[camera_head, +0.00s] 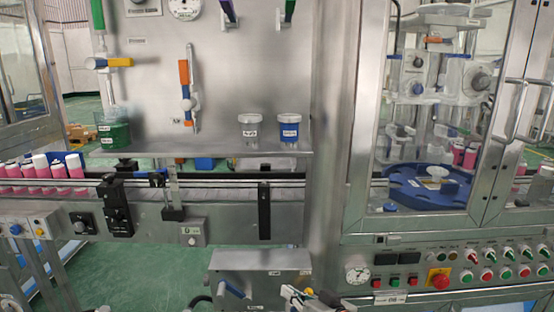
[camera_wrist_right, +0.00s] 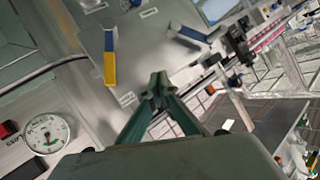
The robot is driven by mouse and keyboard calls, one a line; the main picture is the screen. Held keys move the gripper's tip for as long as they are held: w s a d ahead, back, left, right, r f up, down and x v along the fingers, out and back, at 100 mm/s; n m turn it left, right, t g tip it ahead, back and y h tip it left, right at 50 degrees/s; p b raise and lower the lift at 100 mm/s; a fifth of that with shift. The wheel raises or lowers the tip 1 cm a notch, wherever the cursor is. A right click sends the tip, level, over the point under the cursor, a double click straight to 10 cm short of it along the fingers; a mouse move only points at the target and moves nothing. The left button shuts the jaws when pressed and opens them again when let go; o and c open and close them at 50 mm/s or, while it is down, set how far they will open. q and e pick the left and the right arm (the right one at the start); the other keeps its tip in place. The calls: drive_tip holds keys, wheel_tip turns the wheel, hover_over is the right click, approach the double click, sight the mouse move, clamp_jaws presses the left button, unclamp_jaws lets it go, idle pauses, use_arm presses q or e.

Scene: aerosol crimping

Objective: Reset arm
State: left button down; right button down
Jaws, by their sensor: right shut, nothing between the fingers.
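My right gripper (camera_wrist_right: 158,88) is shut and empty in the wrist view, its two green fingers meeting at the tips. The fingertips look clear of other things, though the exact gap to the box cannot be told. My left gripper is not in view.
A steel shelf (camera_head: 200,149) holds a green beaker (camera_head: 114,132), a white cup (camera_head: 249,126) and a blue cup (camera_head: 289,128). Pink cans (camera_head: 43,172) line the conveyor at left. A control panel (camera_head: 460,262) with a red emergency button (camera_head: 438,279) and a gauge (camera_head: 357,272) lies right.

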drive_tip(key=s+d+f+h, duration=0.1)
drive_tip(key=s+d+f, duration=0.4)
drive_tip(key=s+f, duration=0.3)
drive_tip(key=s+d+f+n+h, duration=0.1)
drive_tip(key=s+d+f+h, duration=0.1)
drive_tip(key=s+d+f, duration=0.4)
drive_tip(key=s+d+f+n+g+h+p, duration=0.1)
drive_tip(key=s+d+f+h, duration=0.1)
drive_tip(key=s+d+f, duration=0.4)
drive_tip(key=s+f, duration=0.5)
drive_tip(key=s, duration=0.1)
drive_tip(key=shift+s, duration=0.2)
drive_tip(key=shift+a, duration=0.1)
